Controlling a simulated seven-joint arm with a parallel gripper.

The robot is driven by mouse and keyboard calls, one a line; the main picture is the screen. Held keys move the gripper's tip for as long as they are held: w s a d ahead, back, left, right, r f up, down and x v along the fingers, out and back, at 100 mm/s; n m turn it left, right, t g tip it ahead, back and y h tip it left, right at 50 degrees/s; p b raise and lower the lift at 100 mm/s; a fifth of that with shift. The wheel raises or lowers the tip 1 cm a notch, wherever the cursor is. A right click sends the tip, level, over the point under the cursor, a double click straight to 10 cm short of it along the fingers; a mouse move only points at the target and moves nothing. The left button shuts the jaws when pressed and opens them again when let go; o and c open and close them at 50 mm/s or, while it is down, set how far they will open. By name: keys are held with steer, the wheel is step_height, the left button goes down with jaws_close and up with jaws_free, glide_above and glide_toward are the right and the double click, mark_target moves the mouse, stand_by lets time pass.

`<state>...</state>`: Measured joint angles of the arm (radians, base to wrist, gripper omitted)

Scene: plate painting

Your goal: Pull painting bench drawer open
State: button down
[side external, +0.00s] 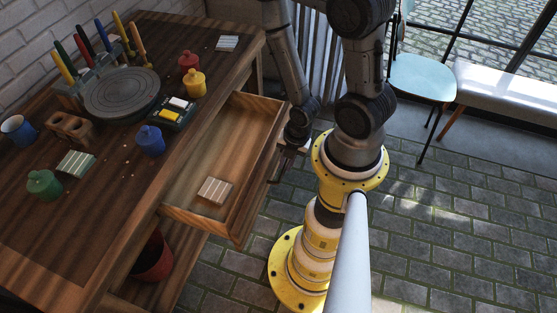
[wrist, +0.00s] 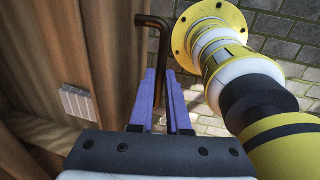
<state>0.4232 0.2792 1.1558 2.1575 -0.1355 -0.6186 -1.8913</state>
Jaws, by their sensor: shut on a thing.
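The painting bench (side external: 90,215) is a brown wooden table at the left. Its drawer (side external: 222,150) stands pulled well out towards my arm, its inside showing. In the wrist view the drawer's wood (wrist: 112,45) fills the left side. A dark bent metal handle (wrist: 165,45) passes between my gripper's purple fingers. My gripper (wrist: 163,95) is shut on this handle. In the side view my gripper (side external: 291,148) is at the drawer's front, small and partly hidden by my arm. A pale striped block (side external: 215,190) lies in the drawer and shows in the wrist view (wrist: 76,102).
The bench top holds a turntable (side external: 121,92), several coloured pots, a blue mug (side external: 19,129) and upright tools. A red bucket (side external: 154,258) stands under the bench. A blue chair (side external: 423,77) and a long seat (side external: 510,82) are at the back right. The paved floor at right is clear.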

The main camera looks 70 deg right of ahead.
steer(key=shift+s, duration=0.9)
steer(key=c, duration=0.9)
jaws_free()
steer(key=shift+r, duration=0.15)
